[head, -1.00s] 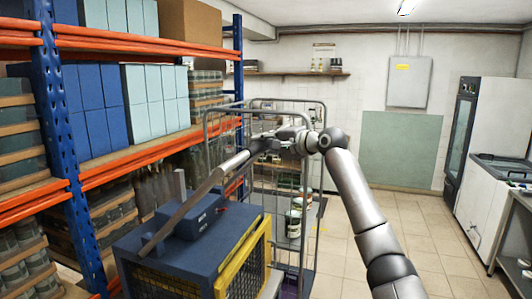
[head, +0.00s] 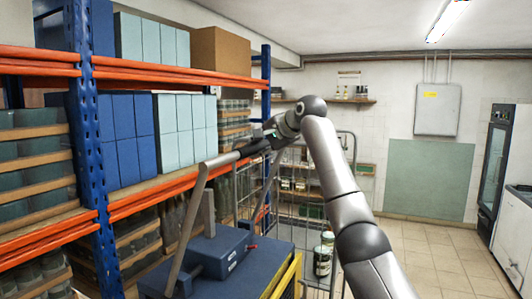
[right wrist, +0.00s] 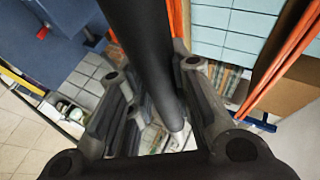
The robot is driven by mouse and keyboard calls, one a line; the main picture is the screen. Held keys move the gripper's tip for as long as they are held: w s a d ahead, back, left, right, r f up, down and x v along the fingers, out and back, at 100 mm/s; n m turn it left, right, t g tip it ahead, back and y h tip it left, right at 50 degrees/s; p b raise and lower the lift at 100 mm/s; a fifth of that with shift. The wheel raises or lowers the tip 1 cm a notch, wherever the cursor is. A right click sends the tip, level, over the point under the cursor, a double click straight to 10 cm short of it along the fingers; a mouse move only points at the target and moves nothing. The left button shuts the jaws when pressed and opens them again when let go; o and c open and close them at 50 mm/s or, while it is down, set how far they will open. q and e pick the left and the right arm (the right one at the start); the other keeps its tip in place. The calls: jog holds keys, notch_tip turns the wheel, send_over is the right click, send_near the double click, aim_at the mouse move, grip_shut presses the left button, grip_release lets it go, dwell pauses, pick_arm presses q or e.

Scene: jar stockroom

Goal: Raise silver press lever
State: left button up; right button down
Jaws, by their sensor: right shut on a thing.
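The press (head: 225,270) is a blue machine with a yellow-edged mesh front, low in the head view. Its silver lever (head: 191,215) rises steeply from the left side of the press, then bends right into a bar ending in a black grip. My right gripper (head: 272,137) is at the grip end of that bar, above the press, and is shut on it. In the right wrist view the dark grip (right wrist: 145,50) runs between the two fingers of my right gripper (right wrist: 158,115). The lever's lower joint is partly cut off. My left gripper is not in view.
An orange and blue shelf rack (head: 88,130) with blue and pale boxes stands close on the left. A wire cage trolley (head: 345,150) with jars is behind the press. Tiled floor (head: 425,245) is clear on the right, before a fridge (head: 495,165).

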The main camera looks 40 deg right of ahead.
jog(key=shift+w+a+f, duration=0.1)
jog(key=shift+w+a, duration=0.1)
jog(key=shift+w, duration=0.05)
jog(key=shift+r, duration=0.2)
jog(key=shift+r, duration=0.2)
jog(key=c, duration=1.5)
grip_release()
jog(key=shift+c, duration=0.2)
jog(key=shift+o, duration=1.1)
jog(key=shift+w+a+f, duration=0.1)
jog(key=shift+w, duration=0.2)
jog(key=shift+w+a+f, duration=0.15)
jog(key=shift+w, duration=0.25)
jog(key=v, duration=1.2)
jog(key=shift+w+r, duration=0.1)
jog(key=shift+r, duration=0.1)
